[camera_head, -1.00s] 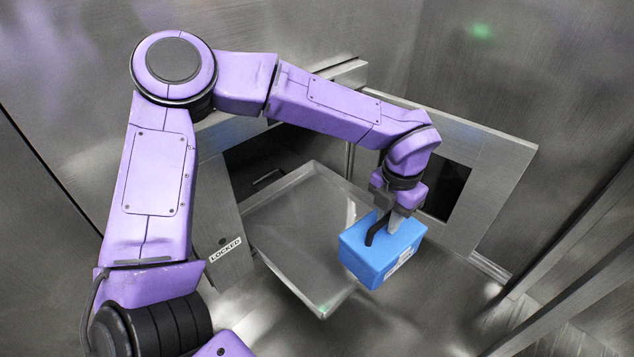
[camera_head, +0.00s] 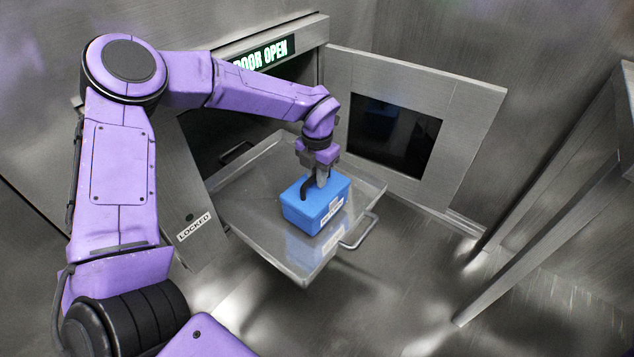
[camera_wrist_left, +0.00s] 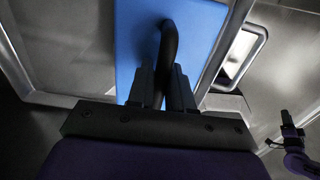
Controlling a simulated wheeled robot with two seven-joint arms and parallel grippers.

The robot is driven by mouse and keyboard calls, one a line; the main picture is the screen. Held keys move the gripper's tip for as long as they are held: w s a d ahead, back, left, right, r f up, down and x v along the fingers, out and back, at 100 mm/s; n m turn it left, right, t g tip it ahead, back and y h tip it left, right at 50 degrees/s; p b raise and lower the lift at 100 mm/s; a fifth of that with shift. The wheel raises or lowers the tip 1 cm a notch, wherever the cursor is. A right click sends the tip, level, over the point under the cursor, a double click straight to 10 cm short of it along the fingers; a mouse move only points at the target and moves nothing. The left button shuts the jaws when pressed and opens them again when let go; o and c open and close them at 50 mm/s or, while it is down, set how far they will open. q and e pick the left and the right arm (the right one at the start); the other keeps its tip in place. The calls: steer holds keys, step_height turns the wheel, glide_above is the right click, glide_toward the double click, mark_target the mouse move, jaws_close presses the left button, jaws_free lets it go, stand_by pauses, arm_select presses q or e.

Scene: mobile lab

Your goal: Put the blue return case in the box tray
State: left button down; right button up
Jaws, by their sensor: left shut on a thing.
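The blue return case (camera_head: 309,207) has a black handle on top and a white label on its side. My left gripper (camera_head: 319,182) is shut on the handle and points down. The case also shows in the left wrist view (camera_wrist_left: 190,40), with the black handle between the fingers (camera_wrist_left: 166,88). The metal box tray (camera_head: 243,203) is pulled out of the opening below the door sign. The case is over the tray, inside its rim in the head view. I cannot tell whether the case touches the tray floor. My right gripper is not in the head view.
An open door (camera_head: 471,130) with a dark window stands to the right of the tray. A green "DOOR OPEN" sign (camera_head: 262,54) is above the opening. A panel marked "LOCKED" (camera_head: 195,226) is left of the tray. Metal rails (camera_head: 560,200) stand at the far right.

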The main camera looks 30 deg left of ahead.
arm_select(q)
steer(key=shift+f, duration=0.75)
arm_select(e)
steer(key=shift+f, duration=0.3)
arm_select(q)
steer(key=shift+d+f, duration=0.1)
steer(key=shift+f, duration=0.05)
steer(key=c, duration=1)
jaws_free()
step_height(320, 180, up, 12)
steer(key=p, duration=0.4)
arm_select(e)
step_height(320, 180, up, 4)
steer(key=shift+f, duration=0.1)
